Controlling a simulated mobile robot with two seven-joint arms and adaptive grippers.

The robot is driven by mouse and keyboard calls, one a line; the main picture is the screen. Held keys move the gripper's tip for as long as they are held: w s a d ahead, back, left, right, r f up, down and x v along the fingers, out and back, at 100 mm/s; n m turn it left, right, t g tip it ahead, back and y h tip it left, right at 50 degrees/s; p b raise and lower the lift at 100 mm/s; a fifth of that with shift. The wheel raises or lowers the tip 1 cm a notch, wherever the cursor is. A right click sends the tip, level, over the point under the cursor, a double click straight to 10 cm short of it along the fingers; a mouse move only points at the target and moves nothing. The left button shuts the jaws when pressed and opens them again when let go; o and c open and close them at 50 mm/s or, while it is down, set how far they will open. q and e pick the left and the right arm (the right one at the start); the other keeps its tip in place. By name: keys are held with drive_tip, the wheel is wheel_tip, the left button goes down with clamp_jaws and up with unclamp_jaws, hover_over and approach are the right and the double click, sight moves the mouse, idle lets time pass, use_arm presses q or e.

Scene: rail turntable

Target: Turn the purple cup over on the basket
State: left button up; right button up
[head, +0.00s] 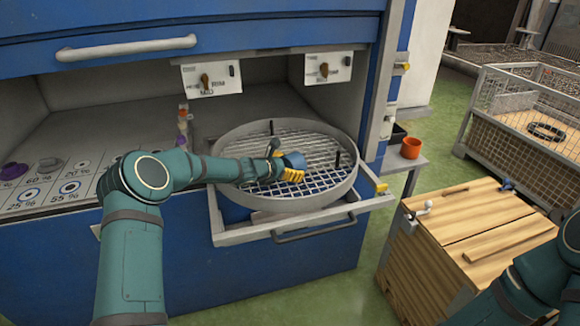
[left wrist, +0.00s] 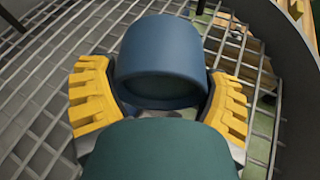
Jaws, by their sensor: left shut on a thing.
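My left gripper (head: 281,172) is inside the round wire basket (head: 349,190), low over its mesh. Its yellow fingers are shut on a blue cup (head: 295,160), one on each side; the cup also shows in the left wrist view (left wrist: 160,50). The cup's near round face looks toward the wrist camera; I cannot tell whether it is base or mouth, nor whether the cup touches the mesh. A purple object (head: 14,171) lies on the marked panel at the far left. Another small purple thing (head: 182,140) stands behind my left arm, partly hidden. My right gripper is not in view.
Two dark posts rise from the basket mesh, and its rim surrounds my gripper. An orange cup (head: 411,148) stands on a side shelf (head: 402,163) at right. A wooden crate (head: 470,235) stands at front right. A wire cage (head: 520,120) is behind it.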

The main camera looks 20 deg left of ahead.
use_arm(q)
drive_tip(key=shift+f, duration=0.2)
drive_tip(key=o, duration=1.1)
drive_tip(key=shift+c, duration=0.2)
drive_tip(key=v, duration=1.2)
drive_tip(key=shift+f, duration=0.1)
